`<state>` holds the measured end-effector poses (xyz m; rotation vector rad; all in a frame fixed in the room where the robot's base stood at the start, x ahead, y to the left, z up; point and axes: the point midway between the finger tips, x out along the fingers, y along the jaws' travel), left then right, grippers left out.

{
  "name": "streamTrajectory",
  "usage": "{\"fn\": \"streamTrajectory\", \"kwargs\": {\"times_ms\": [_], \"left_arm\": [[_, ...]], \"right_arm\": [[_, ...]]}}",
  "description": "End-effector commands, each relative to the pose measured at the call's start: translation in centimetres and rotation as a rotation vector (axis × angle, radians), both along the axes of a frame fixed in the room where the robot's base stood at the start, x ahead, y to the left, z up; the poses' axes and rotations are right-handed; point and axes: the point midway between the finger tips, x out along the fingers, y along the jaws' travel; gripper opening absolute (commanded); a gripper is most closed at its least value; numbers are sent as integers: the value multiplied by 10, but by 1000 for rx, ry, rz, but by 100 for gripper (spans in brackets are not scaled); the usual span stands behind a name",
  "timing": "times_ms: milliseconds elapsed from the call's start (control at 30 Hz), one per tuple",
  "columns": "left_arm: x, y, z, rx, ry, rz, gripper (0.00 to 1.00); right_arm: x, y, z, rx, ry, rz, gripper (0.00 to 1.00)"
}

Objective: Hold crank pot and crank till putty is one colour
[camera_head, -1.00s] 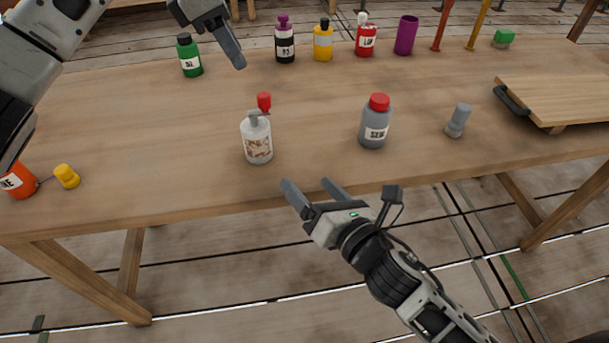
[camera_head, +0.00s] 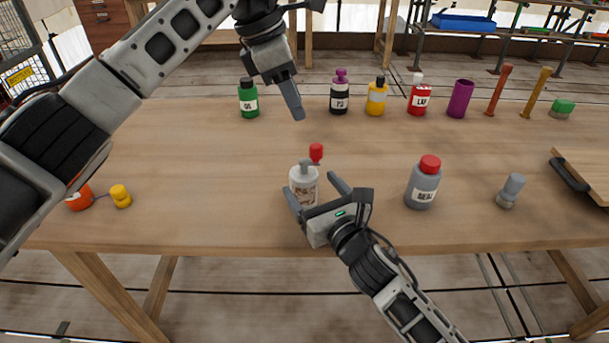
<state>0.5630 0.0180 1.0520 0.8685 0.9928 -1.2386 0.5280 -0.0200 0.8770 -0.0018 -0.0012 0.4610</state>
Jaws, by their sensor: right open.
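The crank pot (camera_head: 303,175) is a white pot with a patterned label, a grey crank arm on top and a red knob (camera_head: 316,151). It stands upright near the table's front edge. My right gripper (camera_head: 312,188) is open, with one finger at the pot's left side and the other at its right. I cannot tell whether either finger touches the pot. My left gripper (camera_head: 291,100) hangs above and behind the pot, apart from the red knob. Its fingers overlap from here, so its opening is unclear. The putty inside the pot is hidden.
A grey bottle with a red cap (camera_head: 423,184) and a small grey item (camera_head: 511,190) stand to the right. Several bottles, including a green one (camera_head: 249,100), line the back. A yellow piece (camera_head: 120,196) lies at left.

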Motion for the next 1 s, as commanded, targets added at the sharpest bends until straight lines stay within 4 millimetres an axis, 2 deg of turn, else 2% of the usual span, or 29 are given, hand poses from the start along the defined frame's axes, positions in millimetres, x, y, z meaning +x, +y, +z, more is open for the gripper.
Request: {"fn": "streamTrajectory", "kwargs": {"times_ms": [100,300,667,767,867,1000], "left_arm": [[0,0,0,0,0,0,36],[0,0,0,0,0,0,36],[0,0,0,0,0,0,36],[0,0,0,0,0,0,36],[0,0,0,0,0,0,36],[0,0,0,0,0,0,36]], "right_arm": [[19,10,1,2,0,0,77],[37,18,0,2,2,-2,77],[41,20,0,2,1,-1,77],[41,20,0,1,2,-1,55],[41,20,0,1,2,-1,27],[41,20,0,1,2,-1,26]]}}
